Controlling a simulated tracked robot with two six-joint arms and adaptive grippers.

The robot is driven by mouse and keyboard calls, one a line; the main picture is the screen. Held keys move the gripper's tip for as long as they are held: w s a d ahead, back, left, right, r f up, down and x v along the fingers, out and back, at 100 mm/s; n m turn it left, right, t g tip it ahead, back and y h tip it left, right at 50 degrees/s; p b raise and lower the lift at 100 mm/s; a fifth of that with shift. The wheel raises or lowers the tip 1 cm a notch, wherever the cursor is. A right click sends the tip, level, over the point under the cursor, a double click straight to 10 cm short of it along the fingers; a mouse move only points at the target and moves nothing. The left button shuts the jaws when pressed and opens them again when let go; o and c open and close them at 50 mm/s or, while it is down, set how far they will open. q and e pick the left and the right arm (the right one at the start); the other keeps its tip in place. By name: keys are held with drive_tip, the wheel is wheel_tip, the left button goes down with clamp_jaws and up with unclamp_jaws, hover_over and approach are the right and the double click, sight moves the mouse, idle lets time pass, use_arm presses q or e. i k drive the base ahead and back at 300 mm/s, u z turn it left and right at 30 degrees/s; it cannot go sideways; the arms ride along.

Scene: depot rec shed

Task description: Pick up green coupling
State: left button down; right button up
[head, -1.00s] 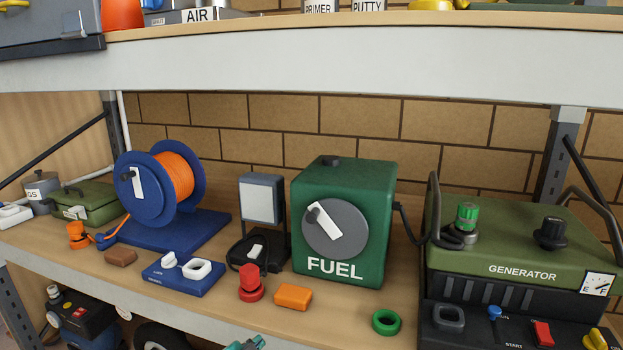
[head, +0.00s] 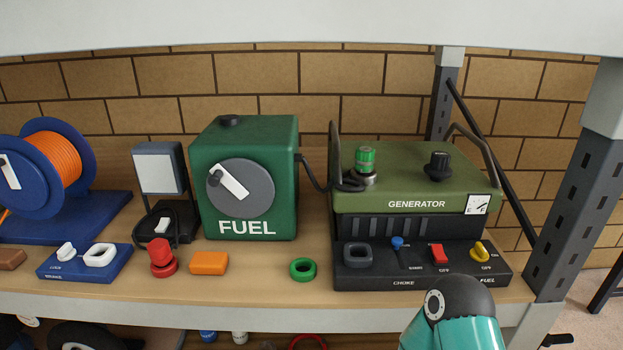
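A green coupling (head: 366,158) with a ribbed body stands upright on a metal fitting on top of the olive generator (head: 400,185), left of its black knob (head: 438,166). A separate green ring (head: 302,270) lies flat on the shelf, in front of the fuel box and left of the generator's switch panel. A teal and dark link of my arm shows at the bottom right, in front of the generator. Neither gripper's fingers are in view.
The green FUEL box (head: 285,180) stands left of the generator, joined to it by a black hose. A red fitting (head: 162,258) and an orange block (head: 208,263) lie near the front edge. The upper shelf (head: 300,25) and a grey post (head: 590,180) bound the space.

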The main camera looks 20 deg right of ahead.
sight(364, 161)
drive_tip(key=u, duration=1.95)
drive_tip(key=i, duration=0.05)
drive_tip(key=z, duration=2.95)
